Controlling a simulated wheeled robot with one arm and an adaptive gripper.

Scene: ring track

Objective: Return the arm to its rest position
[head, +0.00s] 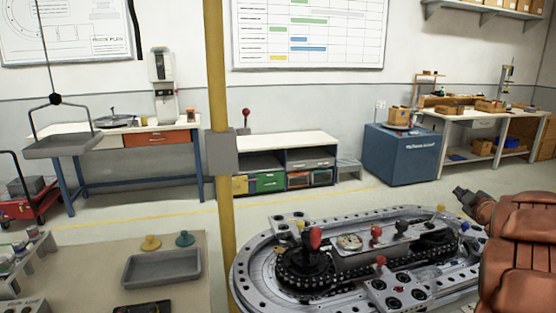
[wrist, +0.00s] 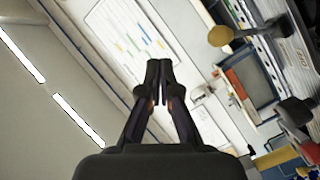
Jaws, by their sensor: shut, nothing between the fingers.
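My gripper (wrist: 158,68) points away from the camera in the wrist view, its two dark fingers together with nothing between them. In the head view my gripper (head: 459,191) shows small and dark at the right, above the right end of the ring track (head: 262,232). My orange arm fills the lower right of the head view and hides part of the track's right side. The wrist view is tilted, with wall and ceiling behind the fingers.
A yellow post (head: 217,80) stands upright left of the track. A beige table with a grey tray (head: 162,267) is at lower left. A hanging pan (head: 63,146) is at left. A blue cabinet (head: 400,153) and workbenches line the back wall, with open floor before them.

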